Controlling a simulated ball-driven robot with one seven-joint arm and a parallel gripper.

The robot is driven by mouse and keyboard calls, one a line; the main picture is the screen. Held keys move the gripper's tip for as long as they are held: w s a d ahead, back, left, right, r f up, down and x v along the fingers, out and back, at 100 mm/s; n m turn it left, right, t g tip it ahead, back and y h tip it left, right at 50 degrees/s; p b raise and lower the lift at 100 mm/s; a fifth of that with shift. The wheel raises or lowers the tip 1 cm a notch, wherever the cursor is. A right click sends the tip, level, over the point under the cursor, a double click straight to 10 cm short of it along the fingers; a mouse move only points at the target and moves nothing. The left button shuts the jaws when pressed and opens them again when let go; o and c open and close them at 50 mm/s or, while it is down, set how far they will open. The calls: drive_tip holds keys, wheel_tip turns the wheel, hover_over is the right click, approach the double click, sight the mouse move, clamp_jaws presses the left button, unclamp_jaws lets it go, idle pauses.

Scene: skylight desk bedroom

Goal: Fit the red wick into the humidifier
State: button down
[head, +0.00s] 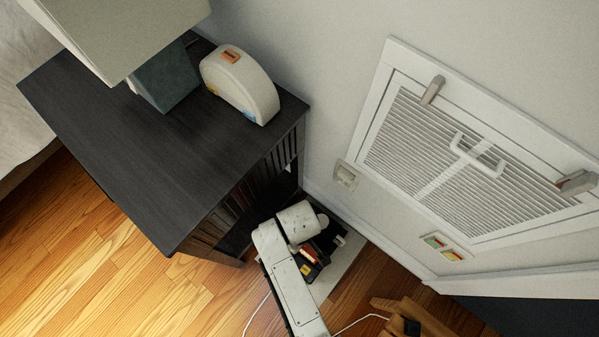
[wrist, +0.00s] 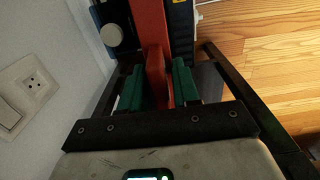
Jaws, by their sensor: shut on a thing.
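The red wick (wrist: 152,40) is a long red piece running away from my gripper (wrist: 158,88) in the wrist view. My gripper is shut on it, with green pads on both sides. In the head view a small red part (head: 309,253) shows beside my gripper (head: 308,262), low by the wall. Beyond the pads in the wrist view is a dark unit (wrist: 183,35) with blue parts and a pale round knob (wrist: 112,35); it appears to be the humidifier. The wick's far end lies over or in it; I cannot tell whether it is seated. My arm hides much of it in the head view.
A black nightstand (head: 130,150) stands left of my arm, bearing a lamp (head: 125,30) and a white arched device (head: 240,85). A wall grille (head: 440,150) and a socket (head: 345,176) are on the right. A wooden object (head: 415,315) and cable lie on the floor.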

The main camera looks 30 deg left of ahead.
drive_tip(key=shift+f+b, duration=4.25)
drive_tip(key=shift+b, duration=0.4)
drive_tip(key=shift+f+b, duration=2.15)
drive_tip(key=shift+f, duration=1.4)
drive_tip(key=shift+s+d+f, duration=0.1)
drive_tip(key=shift+d+f, duration=0.05)
drive_tip(key=shift+f, duration=0.15)
drive_tip(key=c, duration=1.1)
unclamp_jaws()
drive_tip(key=o, duration=0.3)
drive_tip(key=shift+r, duration=0.25)
drive_tip(key=shift+o, duration=0.3)
wheel_tip(320, 180, up, 10)
drive_tip(key=p, duration=0.4)
drive_tip(key=shift+r+p, duration=0.2)
drive_tip(key=shift+p, duration=0.15)
drive_tip(key=shift+r, duration=0.45)
